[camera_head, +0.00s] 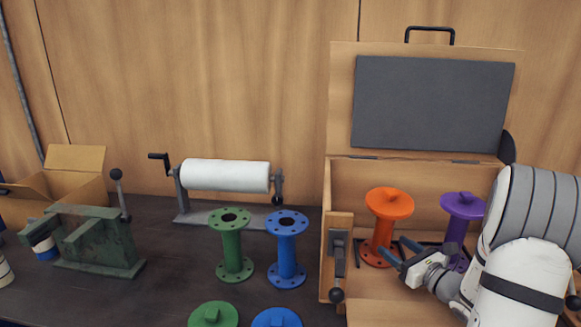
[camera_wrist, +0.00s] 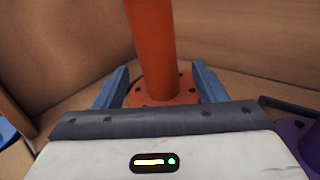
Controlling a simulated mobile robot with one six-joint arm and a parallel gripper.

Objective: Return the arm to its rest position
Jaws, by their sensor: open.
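My gripper (camera_head: 395,254) is inside the open wooden case (camera_head: 338,240) at the right. In the wrist view its two blue fingers (camera_wrist: 160,92) stand apart, on either side of the lower part of an orange flanged pipe (camera_wrist: 153,50). The orange pipe (camera_head: 384,232) stands upright in the case in the head view. A purple flanged pipe (camera_head: 459,228) stands to its right, partly hidden by my arm; its base flange shows in the wrist view (camera_wrist: 312,150).
A green pipe (camera_head: 231,247) and a blue pipe (camera_head: 286,250) stand left of the case. Green (camera_head: 213,314) and blue (camera_head: 277,318) flanges show at the front edge. A white roller (camera_head: 225,175), a green vise (camera_head: 95,240) and a cardboard box (camera_head: 75,185) stand farther left. The case lid (camera_head: 430,100) is raised.

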